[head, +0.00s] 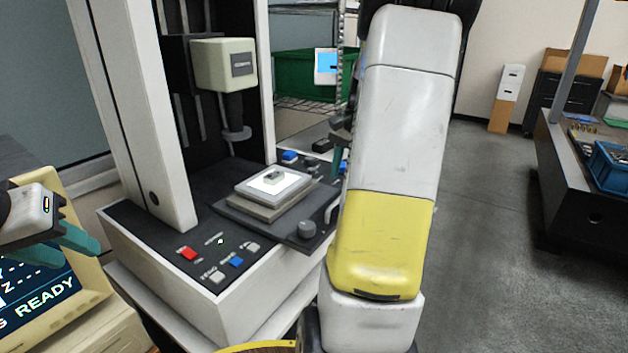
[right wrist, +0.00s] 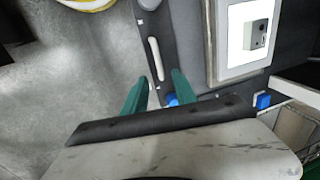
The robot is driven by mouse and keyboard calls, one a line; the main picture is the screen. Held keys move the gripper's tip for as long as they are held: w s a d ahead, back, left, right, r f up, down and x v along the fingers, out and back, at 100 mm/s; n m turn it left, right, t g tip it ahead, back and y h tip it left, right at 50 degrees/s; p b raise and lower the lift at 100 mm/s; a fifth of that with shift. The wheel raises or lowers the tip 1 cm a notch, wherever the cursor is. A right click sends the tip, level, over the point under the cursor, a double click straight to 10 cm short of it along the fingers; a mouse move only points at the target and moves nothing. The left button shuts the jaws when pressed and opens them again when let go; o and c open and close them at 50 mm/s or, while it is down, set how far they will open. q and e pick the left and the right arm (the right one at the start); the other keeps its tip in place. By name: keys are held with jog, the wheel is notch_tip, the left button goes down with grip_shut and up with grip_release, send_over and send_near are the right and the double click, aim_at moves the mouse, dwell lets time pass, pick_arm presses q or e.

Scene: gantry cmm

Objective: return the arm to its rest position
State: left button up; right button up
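My right arm (head: 395,130), white with a yellow section, stands in the middle of the head view and hides most of its own gripper. In the right wrist view my right gripper (right wrist: 160,77) has its two teal fingers apart with nothing between them. It is beside the measuring machine's dark front edge and white handle. My left gripper (head: 68,246) is at the left edge of the head view, in front of the monitor. Its teal fingers show apart, with nothing seen between them.
The measuring machine (head: 180,270) carries a stage (head: 266,207) with a small grey part (head: 271,177) on its lit plate. A monitor (head: 80,315) stands at the left. A dark bench (head: 565,165) with a blue bin (head: 610,168) is at the right. Grey floor (head: 480,240) is clear between.

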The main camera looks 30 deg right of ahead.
jog(key=shift+s+r, duration=0.1)
jog(key=shift+r, duration=0.15)
jog(key=shift+a, duration=0.1)
jog(key=s+a+r+n+t, duration=0.2)
jog(key=s+a+r+n, duration=0.25)
jog(key=a, duration=0.55)
jog(key=s+a+r+n+t, duration=0.1)
jog(key=s+a+r+n, duration=0.35)
jog(key=a, duration=0.55)
jog(key=s+a+f+n+t+y, duration=0.1)
jog(key=s+a+n, duration=0.2)
jog(key=s+a, duration=0.2)
jog(key=s, duration=0.2)
jog(key=shift+s+a+n, duration=0.3)
jog(key=shift+s, duration=0.05)
